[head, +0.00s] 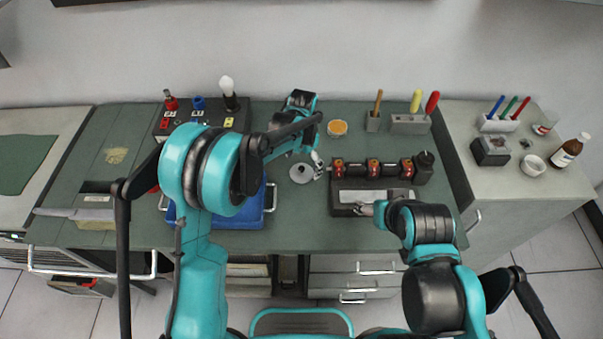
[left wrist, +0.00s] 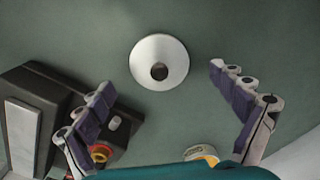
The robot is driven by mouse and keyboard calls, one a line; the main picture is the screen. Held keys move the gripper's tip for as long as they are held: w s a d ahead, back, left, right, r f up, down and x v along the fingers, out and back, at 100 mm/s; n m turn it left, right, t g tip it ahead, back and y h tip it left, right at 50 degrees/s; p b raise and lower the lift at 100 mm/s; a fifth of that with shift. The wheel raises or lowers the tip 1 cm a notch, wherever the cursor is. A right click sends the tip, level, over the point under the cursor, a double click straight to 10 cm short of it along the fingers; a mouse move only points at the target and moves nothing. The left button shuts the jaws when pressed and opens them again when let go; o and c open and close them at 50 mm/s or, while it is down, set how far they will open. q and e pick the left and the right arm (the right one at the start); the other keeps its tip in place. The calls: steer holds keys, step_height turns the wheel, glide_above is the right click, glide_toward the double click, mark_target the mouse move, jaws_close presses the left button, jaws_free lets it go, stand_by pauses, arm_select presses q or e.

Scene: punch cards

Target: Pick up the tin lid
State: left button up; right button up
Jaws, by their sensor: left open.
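The tin lid (head: 301,173) is a pale grey disc lying flat on the green bench top. In the left wrist view the lid (left wrist: 150,52) has a dark round spot near its middle. My left gripper (head: 317,163) is open and empty, just right of the lid in the head view. In the left wrist view its two fingers (left wrist: 160,80) stand apart, with the lid showing between and beyond the tips. An open tin (head: 337,128) with orange contents stands behind. My right gripper (head: 371,208) is near the black fixture; its jaws are too unclear to judge.
A black fixture with red and black parts (head: 372,170) stands right of the lid. A blue tray (head: 252,216) lies to the left, partly behind my left arm. Tool holders (head: 409,125) stand at the back. Bare bench surrounds the lid.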

arm_select(q)
steer(key=shift+f, duration=0.95)
steer(key=shift+r, duration=0.1)
arm_select(e)
steer(key=shift+f, duration=0.25)
arm_select(q)
steer(key=c, duration=1)
steer(key=shift+s, duration=0.1)
steer(key=c, duration=0.3)
arm_select(e)
steer(key=shift+s, duration=0.1)
